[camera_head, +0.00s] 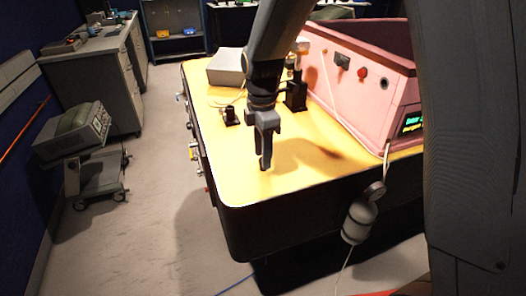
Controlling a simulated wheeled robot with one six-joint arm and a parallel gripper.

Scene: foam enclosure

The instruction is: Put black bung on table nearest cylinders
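A yellow-topped table (240,180) with dark sides stands in the middle of the view. A small black piece (231,117) stands on its left part and may be the black bung; it is too small to be sure. My gripper (265,165) points down over the table, to the right of and nearer than that piece. Its fingers are seen nearly edge-on, so their opening is unclear, and I see nothing between them. A pale grey cylinder-like item (358,222) hangs at the table's front side. I cannot identify any other cylinders.
A pink open-topped enclosure (345,85) with a red button fills the table's right side. A black stand (296,92) and a grey box (228,67) are farther back. The table's front left is bare. A wheeled trolley with an instrument (85,140) stands on the left floor.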

